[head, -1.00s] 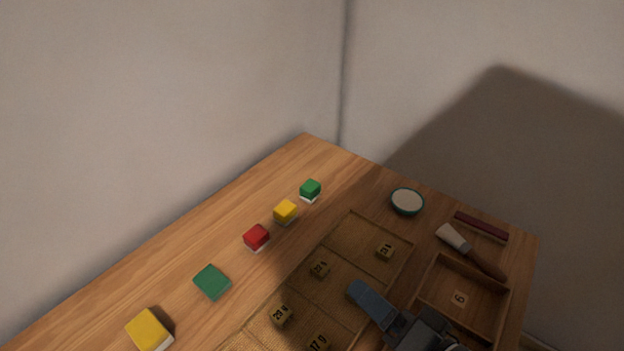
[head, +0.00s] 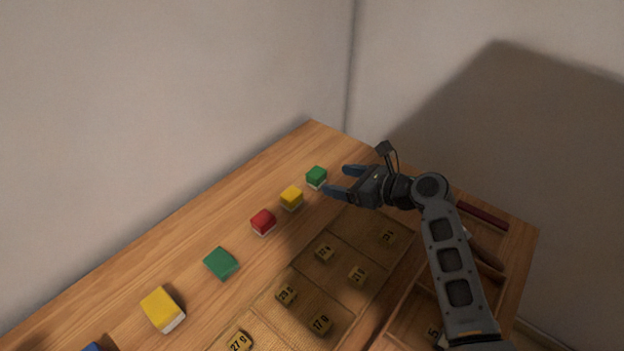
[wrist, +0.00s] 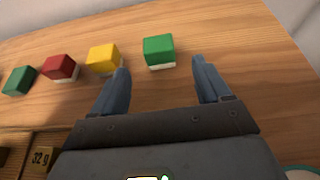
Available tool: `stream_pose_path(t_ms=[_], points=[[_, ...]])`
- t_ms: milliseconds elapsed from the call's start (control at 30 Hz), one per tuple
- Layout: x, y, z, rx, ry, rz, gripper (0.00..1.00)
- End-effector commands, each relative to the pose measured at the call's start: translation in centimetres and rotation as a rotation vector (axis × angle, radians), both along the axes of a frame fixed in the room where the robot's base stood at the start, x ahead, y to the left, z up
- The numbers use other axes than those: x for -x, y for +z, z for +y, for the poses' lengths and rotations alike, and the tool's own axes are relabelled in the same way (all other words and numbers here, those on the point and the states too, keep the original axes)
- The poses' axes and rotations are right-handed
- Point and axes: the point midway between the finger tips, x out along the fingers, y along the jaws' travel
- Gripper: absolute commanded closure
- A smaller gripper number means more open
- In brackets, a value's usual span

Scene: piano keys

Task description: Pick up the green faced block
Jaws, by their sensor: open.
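A small green-faced block (head: 316,176) with a white base stands at the far end of a row of coloured blocks, near the table's back corner. In the wrist view the green-faced block (wrist: 159,50) is ahead of the fingertips, a little left of the middle of the gap. My gripper (head: 339,181) is open and empty, its blue fingers pointing at this block from the right. In the wrist view my gripper (wrist: 160,66) has its fingers wide apart. A second, flatter green-faced block (head: 221,263) lies nearer in the row; it also shows at the left of the wrist view (wrist: 19,80).
A yellow block (head: 291,197) stands close to the far green one, by my left finger in the wrist view. A red block (head: 263,221) and a larger yellow block (head: 163,309) continue the row. A wooden tray (head: 352,222) with numbered weights lies right.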

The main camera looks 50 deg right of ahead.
Motion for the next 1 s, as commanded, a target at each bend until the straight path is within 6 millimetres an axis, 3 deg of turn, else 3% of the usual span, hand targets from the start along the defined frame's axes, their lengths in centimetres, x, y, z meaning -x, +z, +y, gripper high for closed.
stream_pose_path(t_ms=[600,867,1000], points=[[-6.5,-2.8,0.5,-0.002,0.001,0.001,0.23],[-6.8,-2.9,0.5,0.0,0.001,0.001,0.23],[-6.8,-2.9,0.5,0.0,0.001,0.001,0.34]])
